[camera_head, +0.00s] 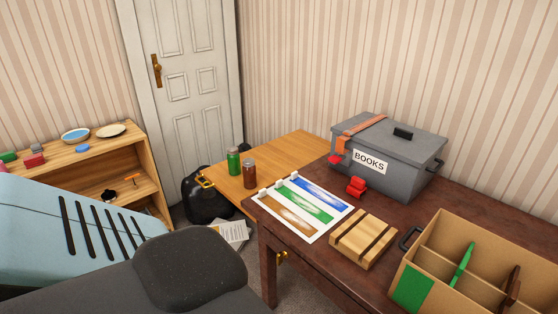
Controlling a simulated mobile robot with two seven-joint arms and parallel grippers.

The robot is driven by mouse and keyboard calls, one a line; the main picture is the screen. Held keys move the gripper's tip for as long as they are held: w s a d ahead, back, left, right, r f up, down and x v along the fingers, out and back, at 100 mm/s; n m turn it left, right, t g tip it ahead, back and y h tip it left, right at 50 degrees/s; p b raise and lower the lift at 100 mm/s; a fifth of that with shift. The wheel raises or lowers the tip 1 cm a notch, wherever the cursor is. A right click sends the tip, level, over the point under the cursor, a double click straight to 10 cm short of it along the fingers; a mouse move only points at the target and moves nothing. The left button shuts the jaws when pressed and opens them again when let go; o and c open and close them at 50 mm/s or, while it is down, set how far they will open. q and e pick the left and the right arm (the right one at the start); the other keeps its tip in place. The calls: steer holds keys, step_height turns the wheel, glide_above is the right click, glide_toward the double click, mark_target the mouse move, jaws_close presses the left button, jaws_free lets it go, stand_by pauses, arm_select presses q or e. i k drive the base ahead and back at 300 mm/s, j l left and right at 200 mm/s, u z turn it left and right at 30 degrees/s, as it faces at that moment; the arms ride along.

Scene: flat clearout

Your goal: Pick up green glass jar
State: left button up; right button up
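The green glass jar (234,161) stands upright near the left end of the light wooden table (290,150), with a greyish lid on top. A similar brown jar (250,174) stands just to its right and nearer to me. The two look close together, and I cannot tell whether they touch. Neither of my grippers shows in the head view, and nothing is seen holding the jar.
A dark table (400,285) holds a colour-striped sheet (302,206), a slatted wooden block (363,239), red objects (356,187), a grey BOOKS box (388,155) and a divided cardboard box (455,220). A black bag (203,209) and papers (230,233) lie on the floor. A shelf (125,145) stands left.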

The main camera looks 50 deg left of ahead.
mark_target(232, 156)
steer(key=u, duration=1.9)
steer(key=i+j+z, duration=0.1)
steer(key=z, duration=0.25)
steer(key=j+z, duration=0.1)
steer(key=z, duration=0.25)
steer(key=i+j+z, duration=0.15)
steer(key=z, duration=0.2)
steer(key=i+j+z, duration=0.1)
steer(key=j+z, duration=0.15)
steer(key=j, duration=0.15)
steer(key=j+z, duration=0.25)
steer(key=j, duration=0.2)
steer(key=i+j+z, duration=0.1)
steer(key=j, duration=0.35)
steer(key=j+z, duration=0.1)
steer(key=j, duration=0.35)
steer(key=i+j, duration=0.1)
steer(key=j, duration=0.8)
steer(key=i+j, duration=0.1)
steer(key=j, duration=0.75)
